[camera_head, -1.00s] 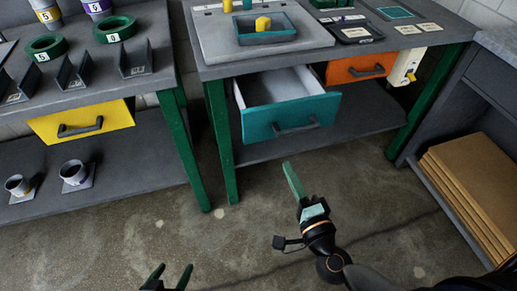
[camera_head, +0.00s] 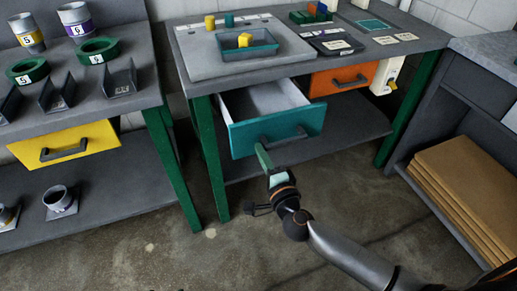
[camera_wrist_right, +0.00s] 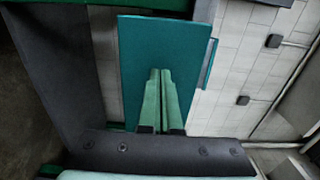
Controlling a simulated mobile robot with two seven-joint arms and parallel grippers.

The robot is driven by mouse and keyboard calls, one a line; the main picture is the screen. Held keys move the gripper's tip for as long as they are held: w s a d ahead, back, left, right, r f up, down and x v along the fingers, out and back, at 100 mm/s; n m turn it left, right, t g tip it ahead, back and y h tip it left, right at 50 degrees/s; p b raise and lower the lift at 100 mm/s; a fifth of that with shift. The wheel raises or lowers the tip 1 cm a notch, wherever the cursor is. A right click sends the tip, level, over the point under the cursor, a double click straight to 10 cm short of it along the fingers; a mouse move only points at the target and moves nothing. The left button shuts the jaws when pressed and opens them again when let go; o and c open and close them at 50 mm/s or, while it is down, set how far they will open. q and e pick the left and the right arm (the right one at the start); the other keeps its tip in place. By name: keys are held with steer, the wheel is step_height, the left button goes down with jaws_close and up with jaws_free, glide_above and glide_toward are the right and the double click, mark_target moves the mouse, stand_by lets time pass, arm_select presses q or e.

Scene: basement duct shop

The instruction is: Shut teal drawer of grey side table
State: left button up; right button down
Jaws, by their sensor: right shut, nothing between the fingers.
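The teal drawer (camera_head: 302,130) of the grey side table (camera_head: 205,80) is pulled out, and its empty white inside shows. In the right wrist view the shut green fingers (camera_wrist_right: 160,75) point at the teal front (camera_wrist_right: 180,45). I cannot tell whether they touch it. My left gripper is not in view.
An orange drawer (camera_head: 328,83) beside it is shut. A tray (camera_head: 262,46) with a yellow block sits on the tabletop. The left bench has a yellow drawer (camera_head: 95,135). Brown boards (camera_head: 465,175) lie on a low shelf at right. The floor in front is clear.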

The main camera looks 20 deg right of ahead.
steer(key=shift+w, duration=1)
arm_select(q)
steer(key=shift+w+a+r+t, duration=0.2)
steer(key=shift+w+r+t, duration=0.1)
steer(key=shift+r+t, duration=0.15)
